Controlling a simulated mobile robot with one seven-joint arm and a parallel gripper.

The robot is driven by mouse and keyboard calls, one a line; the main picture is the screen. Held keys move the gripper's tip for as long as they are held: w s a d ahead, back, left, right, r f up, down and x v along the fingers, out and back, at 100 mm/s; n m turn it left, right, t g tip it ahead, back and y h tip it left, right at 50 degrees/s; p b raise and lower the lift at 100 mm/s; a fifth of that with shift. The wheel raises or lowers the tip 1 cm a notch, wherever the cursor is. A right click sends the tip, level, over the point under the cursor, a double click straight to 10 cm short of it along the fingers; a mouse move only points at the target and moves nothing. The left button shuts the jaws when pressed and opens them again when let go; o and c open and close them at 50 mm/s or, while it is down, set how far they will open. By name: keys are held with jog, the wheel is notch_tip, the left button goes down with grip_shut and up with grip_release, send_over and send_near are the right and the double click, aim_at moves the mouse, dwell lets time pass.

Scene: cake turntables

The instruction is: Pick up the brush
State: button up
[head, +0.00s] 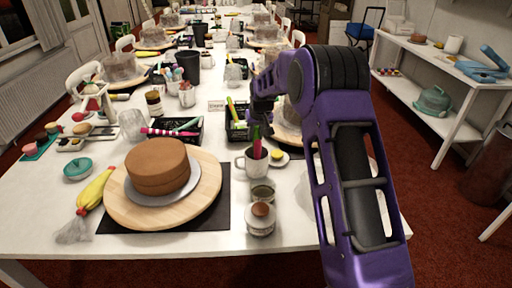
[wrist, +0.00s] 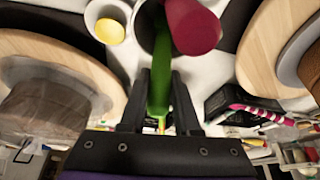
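A light mug (head: 248,163) stands on the table right of the brown cake, with a green and a magenta utensil in it. In the wrist view the mug (wrist: 148,30) shows at the top. The green handle (wrist: 160,75), apparently the brush, runs from it between my fingers; the thick magenta piece (wrist: 193,25) lies beside it. My gripper (wrist: 159,80) is around the green handle, above the mug; it also shows in the head view (head: 262,112). I cannot tell whether both fingers press on the handle. The lower end of the brush is hidden in the mug.
Close by are a glass jar (head: 261,222), a small dish with something yellow (head: 278,157) and a black tray (head: 237,130) of tools. The brown cake (head: 157,166) stands on a wooden turntable (head: 125,212) to the left. The table is crowded beyond.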

grip_shut()
